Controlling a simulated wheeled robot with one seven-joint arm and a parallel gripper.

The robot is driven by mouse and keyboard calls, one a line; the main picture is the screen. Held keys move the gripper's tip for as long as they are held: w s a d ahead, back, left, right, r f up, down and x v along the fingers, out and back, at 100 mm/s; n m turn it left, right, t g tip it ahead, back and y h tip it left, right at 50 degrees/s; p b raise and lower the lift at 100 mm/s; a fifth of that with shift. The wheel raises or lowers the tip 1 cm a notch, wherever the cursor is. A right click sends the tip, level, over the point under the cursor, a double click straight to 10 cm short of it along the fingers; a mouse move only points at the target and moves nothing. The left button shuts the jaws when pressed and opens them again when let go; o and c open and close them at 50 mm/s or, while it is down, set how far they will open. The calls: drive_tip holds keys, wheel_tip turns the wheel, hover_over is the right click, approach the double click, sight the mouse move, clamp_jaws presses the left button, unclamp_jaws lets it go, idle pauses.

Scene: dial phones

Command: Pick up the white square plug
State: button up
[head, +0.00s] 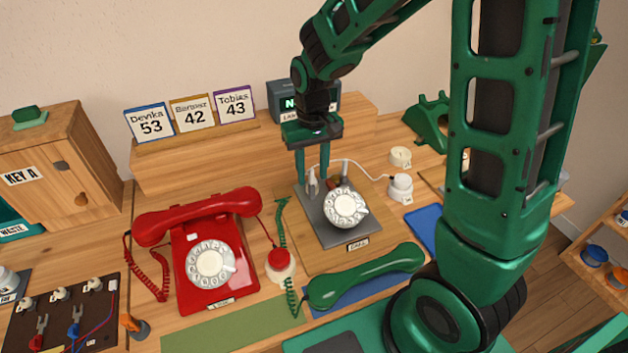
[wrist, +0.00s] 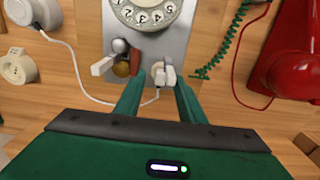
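A small white plug (wrist: 164,77) stands on the grey metal base plate (wrist: 182,50) below the dial, with a white cord leaving its lower end. It also shows in the head view (head: 312,184). My gripper (wrist: 160,82) is open, its two green fingers pointing at the plate, one on each side of this plug. I see no clear contact between the fingers and the plug. In the head view my gripper (head: 312,178) hangs over the plate's back left corner. A second white blocky piece (wrist: 102,66) lies left of the fingers, beside a grey knob and brown and red parts.
The white dial (head: 346,207) sits on the same plate. A white round socket (head: 400,188) is to its right, joined by the cord. A red phone (head: 210,250) stands left, and a green handset (head: 365,275) lies in front. Name cards (head: 192,112) stand behind.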

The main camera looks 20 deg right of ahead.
drive_tip(key=shift+f, duration=0.25)
clamp_jaws()
drive_tip(key=shift+r, duration=0.1)
